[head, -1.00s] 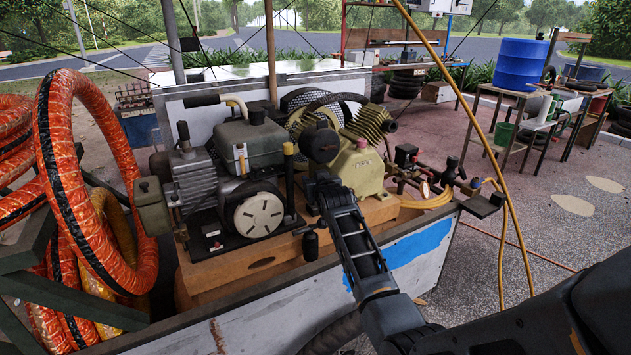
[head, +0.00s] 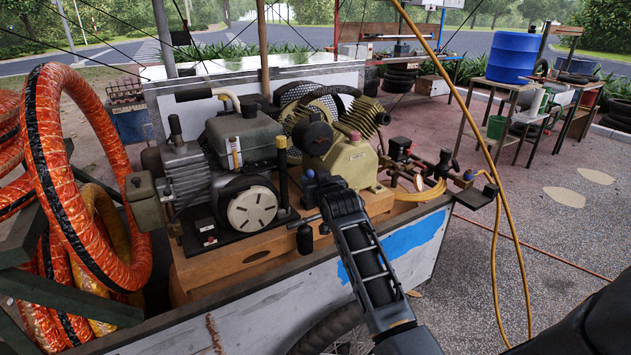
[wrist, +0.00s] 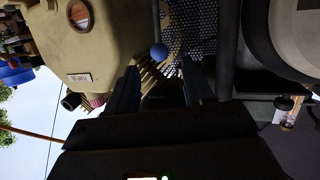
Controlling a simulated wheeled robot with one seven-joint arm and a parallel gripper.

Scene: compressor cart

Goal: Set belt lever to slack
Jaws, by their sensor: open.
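A lever with a blue ball knob (head: 309,174) stands in front of the compressor, between the engine and the beige pump; I take it for the belt lever. In the wrist view the blue knob (wrist: 159,52) lies between the lines of my two fingers, near their tips. I cannot tell whether they touch it. My gripper (head: 321,188) is open, just right of the knob in the head view, and hides part of the lever's foot. I cannot read any slack or tight marking.
The beige pump (head: 342,160) is close behind my gripper, and the engine (head: 244,150) with its white round recoil cover is to the left. A black post with a yellow top (head: 282,160) stands beside the engine. Gauge and valve fittings (head: 420,175) sit right. Orange hoses (head: 70,180) hang far left.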

